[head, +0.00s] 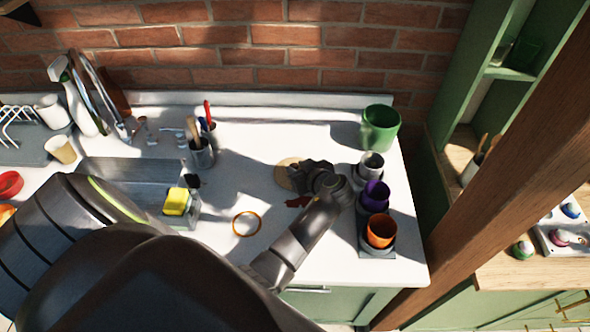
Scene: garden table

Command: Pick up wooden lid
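The wooden lid, a tan round disc (284,175), lies on the white countertop right of the middle in the head view. Its right part is hidden behind my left gripper (303,179). The dark gripper is over or against the lid's right side; I cannot tell if it touches. Its fingers blend together, so whether they are open or shut does not show. My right gripper is not in view.
A green pot (380,129) stands at the back right, with a silver cup (371,163), a purple cup (375,196) and an orange cup (381,231) in front. An orange ring (246,224), a yellow sponge (177,201) and a utensil holder (202,154) are to the left.

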